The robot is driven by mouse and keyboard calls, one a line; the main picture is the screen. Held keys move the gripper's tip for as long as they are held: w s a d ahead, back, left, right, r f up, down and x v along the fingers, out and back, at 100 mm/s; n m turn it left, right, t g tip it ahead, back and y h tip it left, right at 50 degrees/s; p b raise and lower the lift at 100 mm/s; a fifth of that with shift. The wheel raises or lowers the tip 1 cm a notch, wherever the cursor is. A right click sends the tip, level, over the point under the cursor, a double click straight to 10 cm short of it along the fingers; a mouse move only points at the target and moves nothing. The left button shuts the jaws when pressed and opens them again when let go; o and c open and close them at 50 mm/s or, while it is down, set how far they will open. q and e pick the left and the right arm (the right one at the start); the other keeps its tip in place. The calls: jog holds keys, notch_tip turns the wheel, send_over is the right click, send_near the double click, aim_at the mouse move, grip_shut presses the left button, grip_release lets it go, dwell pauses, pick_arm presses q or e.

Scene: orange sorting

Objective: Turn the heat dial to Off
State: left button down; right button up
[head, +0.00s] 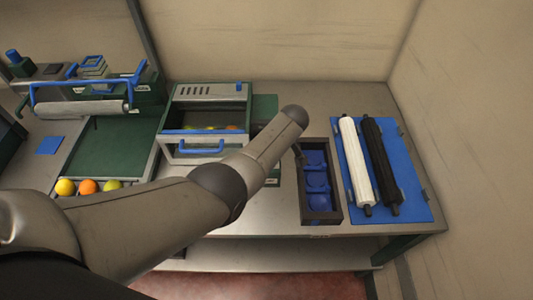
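No part is clearly readable as the heat dial. A grey box-shaped unit (210,94) with vent slots and a blue front handle (201,148) stands at the back middle. A small blue knob (239,87) sits on its top right; I cannot read any marking or setting. My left arm reaches across from the lower left, its wrist end right of the unit. My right gripper is not in view.
A dark tray (335,180) with blue compartments and a blue mat (412,176) with a white roller (355,165) and a black roller (381,165) lie right. A roller machine (80,108) stands left, with several yellow and orange balls (88,187) before it. Walls close the back and right.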

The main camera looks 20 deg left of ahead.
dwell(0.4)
pick_arm(q)
jog(key=c, duration=0.6)
grip_release()
jog(key=shift+o, duration=0.2)
jog(key=shift+r, duration=0.15)
